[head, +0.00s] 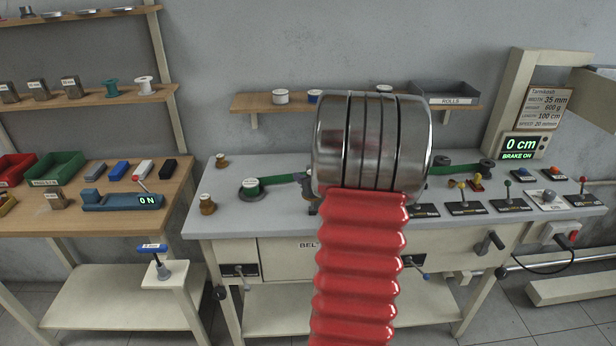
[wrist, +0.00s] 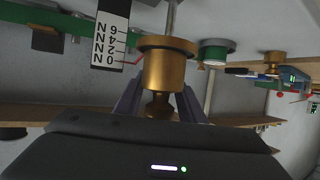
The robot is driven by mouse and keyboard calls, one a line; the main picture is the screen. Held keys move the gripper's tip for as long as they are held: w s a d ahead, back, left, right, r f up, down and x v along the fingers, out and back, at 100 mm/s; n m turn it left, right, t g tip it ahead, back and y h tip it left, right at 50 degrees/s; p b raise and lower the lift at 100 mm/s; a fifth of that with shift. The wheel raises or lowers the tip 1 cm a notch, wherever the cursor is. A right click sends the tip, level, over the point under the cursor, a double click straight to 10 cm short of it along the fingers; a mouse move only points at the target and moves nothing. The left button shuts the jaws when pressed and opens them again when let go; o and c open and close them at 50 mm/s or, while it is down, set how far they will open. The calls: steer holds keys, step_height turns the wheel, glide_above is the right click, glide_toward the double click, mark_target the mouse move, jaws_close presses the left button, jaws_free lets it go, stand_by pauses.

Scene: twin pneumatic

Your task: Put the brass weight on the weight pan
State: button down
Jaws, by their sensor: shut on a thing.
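In the wrist view, my gripper (wrist: 158,104) is shut on the knob of a brass weight (wrist: 168,72). The weight's body stands clear of the jaws, with a wider brass rim at its far end. A thin grey rod shows beyond that rim; I cannot tell whether they touch. I cannot make out the weight pan for certain, nor whether the rim is part of it. A white scale strip (wrist: 112,32) with a red pointer is just left of the weight. In the head view my arm hides the gripper and the held weight.
Two other brass-coloured weights (head: 222,160) (head: 207,204) stand at the bench's left end, near a green belt roll (head: 251,188). Levers and knobs (head: 506,200) line the bench's right side. A side table (head: 160,213) holds a blue scale (head: 122,201).

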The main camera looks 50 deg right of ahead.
stand_by(0.3)
steer(key=c, duration=1.2)
jaws_free()
steer(key=shift+f, duration=0.15)
steer(key=shift+o, duration=0.2)
steer(key=v, duration=1.2)
